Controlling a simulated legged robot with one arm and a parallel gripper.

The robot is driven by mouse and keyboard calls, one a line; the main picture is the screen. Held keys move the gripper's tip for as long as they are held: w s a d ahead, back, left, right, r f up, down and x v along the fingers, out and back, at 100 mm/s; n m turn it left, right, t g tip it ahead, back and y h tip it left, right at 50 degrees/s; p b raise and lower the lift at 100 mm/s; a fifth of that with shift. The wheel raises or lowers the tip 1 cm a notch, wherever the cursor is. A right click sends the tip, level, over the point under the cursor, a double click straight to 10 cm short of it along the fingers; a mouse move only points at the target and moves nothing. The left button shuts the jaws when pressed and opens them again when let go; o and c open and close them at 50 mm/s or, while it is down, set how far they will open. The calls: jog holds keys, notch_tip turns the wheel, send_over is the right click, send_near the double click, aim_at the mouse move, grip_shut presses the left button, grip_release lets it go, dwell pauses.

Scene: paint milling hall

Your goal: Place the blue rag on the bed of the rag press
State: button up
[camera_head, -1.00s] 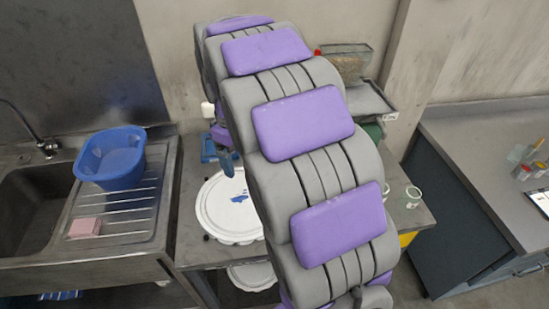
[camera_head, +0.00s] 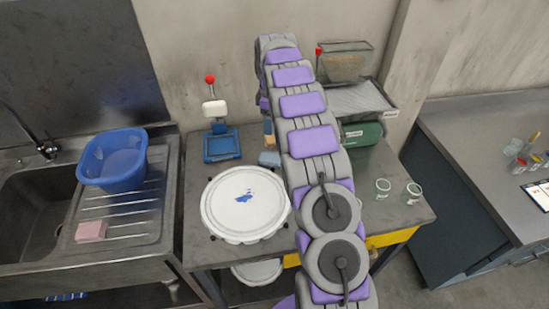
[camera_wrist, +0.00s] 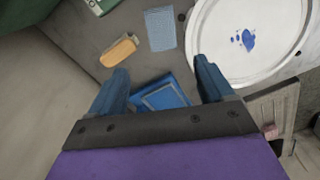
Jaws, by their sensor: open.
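The blue rag (camera_head: 270,158) is a small light-blue folded cloth lying flat on the table, just left of my arm in the head view. It also shows in the wrist view (camera_wrist: 160,28), past my fingertips. The rag press (camera_head: 214,110) stands to the rag's left, with a blue bed (camera_head: 222,147), a white block above it and a red-knobbed lever. The visible bed looks empty. In the wrist view part of the press (camera_wrist: 160,97) shows between my fingers. My gripper (camera_wrist: 161,64) is open and empty. In the head view my arm mostly hides it.
A white round lid with a blue paint splash (camera_head: 245,204) sits in front of the rag and press. A green box (camera_head: 362,134) and glass jars (camera_head: 383,188) are right of my arm. A sink with a blue tub (camera_head: 113,160) stands left.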

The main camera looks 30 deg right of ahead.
jog(key=b, duration=0.2)
send_over(269, 156)
jog(key=f, duration=1.1)
jog(key=shift+s+d+f, duration=0.2)
jog(key=shift+d+f, duration=0.1)
jog(key=shift+d, duration=0.1)
jog(key=shift+w+a+f+b, duration=0.15)
jog(key=shift+f+b, duration=0.1)
jog(key=shift+f, duration=0.75)
jog(key=shift+s+a+f+b, duration=0.1)
jog(key=shift+a+f+b, duration=0.1)
jog(key=shift+f, duration=0.75)
jog(key=shift+w+a+f+b, duration=0.1)
jog(key=shift+f+b, duration=0.15)
jog(key=shift+f, duration=0.75)
jog(key=shift+r, duration=0.1)
jog(key=c, duration=0.9)
